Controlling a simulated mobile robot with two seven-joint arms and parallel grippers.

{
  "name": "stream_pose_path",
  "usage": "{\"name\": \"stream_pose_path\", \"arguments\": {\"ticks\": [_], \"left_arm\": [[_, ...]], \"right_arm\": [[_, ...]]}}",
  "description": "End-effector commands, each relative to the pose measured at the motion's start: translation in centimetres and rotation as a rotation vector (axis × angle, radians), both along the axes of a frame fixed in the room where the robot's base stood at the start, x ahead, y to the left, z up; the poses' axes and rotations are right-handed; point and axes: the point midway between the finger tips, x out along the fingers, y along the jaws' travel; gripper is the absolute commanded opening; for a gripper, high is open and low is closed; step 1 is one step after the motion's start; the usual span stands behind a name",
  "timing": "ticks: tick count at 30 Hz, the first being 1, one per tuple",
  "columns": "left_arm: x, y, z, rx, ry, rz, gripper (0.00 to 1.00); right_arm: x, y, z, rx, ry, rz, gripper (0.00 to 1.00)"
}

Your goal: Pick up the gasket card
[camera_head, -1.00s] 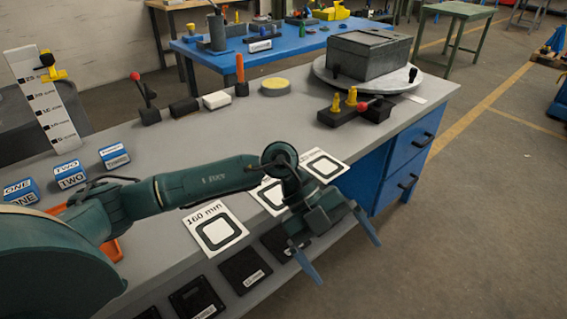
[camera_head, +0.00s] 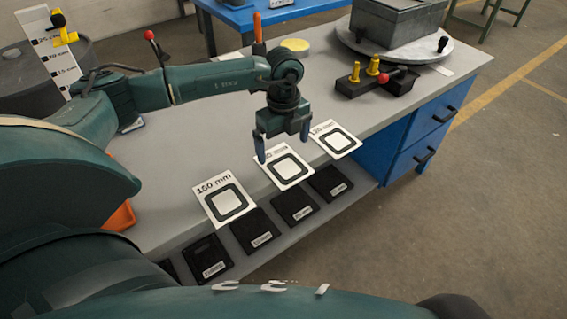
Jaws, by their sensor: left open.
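Three white gasket cards with black rounded-square outlines lie along the front edge of the grey bench. The left card (camera_head: 211,193), marked 160 mm, is fully in view. The middle card (camera_head: 299,179) is partly covered by my left gripper, which hides part of its label. The right card (camera_head: 347,148) appears to read 120 mm. My left gripper (camera_head: 283,145) is open and points down over the back part of the middle card, with nothing between its fingers. I cannot tell its exact height above the card. My right gripper is out of view.
Several black boxes (camera_head: 254,230) sit on the shelf below the bench edge. A black block with yellow knobs and a red ball (camera_head: 376,82) and a grey box (camera_head: 397,27) on a round turntable stand at the back right. A white scale (camera_head: 54,57) stands at the left.

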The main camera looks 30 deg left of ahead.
Motion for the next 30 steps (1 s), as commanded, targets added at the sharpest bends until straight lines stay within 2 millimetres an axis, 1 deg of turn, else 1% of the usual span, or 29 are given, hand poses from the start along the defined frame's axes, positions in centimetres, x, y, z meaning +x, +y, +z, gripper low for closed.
{"name": "stream_pose_path", "arguments": {"ticks": [2, 6, 10, 13, 20, 30], "left_arm": [[0.0, 0.1, -0.7, 0.001, 0.003, 0.0, 1.0], [0.1, 0.1, -2.8, 0.001, 0.005, 0.0, 1.0], [0.2, 0.2, -4.5, 0.0, 0.002, -0.001, 1.0], [0.2, 0.2, -5.1, 0.0, 0.001, -0.002, 1.0], [0.2, 0.2, -5.2, -0.001, 0.001, -0.002, 0.99], [0.2, 0.2, -5.1, -0.001, 0.0, -0.001, 0.71]], "right_arm": [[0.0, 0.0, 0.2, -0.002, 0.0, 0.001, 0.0], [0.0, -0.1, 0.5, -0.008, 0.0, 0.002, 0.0], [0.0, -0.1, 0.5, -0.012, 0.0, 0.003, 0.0], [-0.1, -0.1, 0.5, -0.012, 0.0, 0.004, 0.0], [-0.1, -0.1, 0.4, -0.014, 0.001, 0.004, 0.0], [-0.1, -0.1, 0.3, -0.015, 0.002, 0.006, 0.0]]}}
